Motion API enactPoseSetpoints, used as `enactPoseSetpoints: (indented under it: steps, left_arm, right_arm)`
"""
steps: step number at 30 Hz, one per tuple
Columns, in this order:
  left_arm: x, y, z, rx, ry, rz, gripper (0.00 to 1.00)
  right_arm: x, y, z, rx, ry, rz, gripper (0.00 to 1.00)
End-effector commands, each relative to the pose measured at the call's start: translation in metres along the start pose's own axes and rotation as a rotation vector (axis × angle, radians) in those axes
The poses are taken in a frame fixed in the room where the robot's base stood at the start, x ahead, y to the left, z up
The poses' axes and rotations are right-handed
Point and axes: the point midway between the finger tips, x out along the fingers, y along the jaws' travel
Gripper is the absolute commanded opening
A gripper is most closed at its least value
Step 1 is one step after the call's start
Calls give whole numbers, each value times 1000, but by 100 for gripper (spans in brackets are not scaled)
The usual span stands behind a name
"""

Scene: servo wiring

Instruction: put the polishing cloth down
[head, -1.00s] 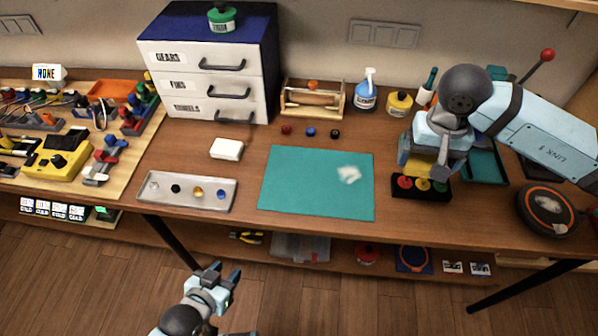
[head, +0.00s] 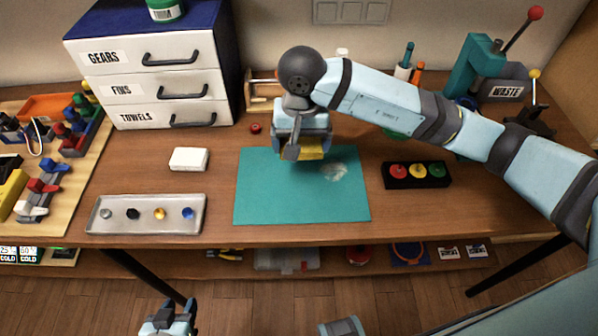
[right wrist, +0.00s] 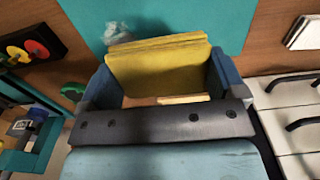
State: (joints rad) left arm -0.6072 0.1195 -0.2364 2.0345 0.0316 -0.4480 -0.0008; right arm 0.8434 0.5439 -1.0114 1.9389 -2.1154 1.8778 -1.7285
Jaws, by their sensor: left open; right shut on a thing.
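The yellow polishing cloth (head: 303,150) is in my right gripper (head: 303,146), over the upper part of the teal mat (head: 265,200). In the right wrist view the folded cloth (right wrist: 160,72) sits between the two fingers of the right gripper (right wrist: 158,80), which is shut on it. I cannot tell whether the cloth touches the mat. A pale smudge (head: 334,172) shows on the mat just right of the cloth, and also in the right wrist view (right wrist: 118,32). My left gripper (head: 170,316) is open and empty, low in front of the table.
A white block (head: 189,159) and a grey tray (head: 120,222) with small parts lie left of the mat. A black holder with red, yellow and green buttons (head: 417,184) stands to its right. The drawer cabinet (head: 150,85) is behind left. The mat's lower half is clear.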

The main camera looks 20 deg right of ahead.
Motion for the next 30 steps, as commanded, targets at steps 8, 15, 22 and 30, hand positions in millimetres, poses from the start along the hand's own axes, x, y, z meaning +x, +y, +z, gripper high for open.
enactPoseSetpoints:
  steps: [8,15,22,30]
  left_arm:
    - [-1,-5,4,15,-8,-4,43]
    - [-1,-6,4,16,-8,-5,43]
    - [-2,-4,1,13,-3,-5,43]
    - [-2,-3,0,10,2,-3,43]
  right_arm:
    - [59,0,1,0,-2,1,67]
    - [77,0,0,0,-2,0,67]
    - [108,0,1,-1,-2,0,67]
    - [110,0,0,-2,0,0,67]
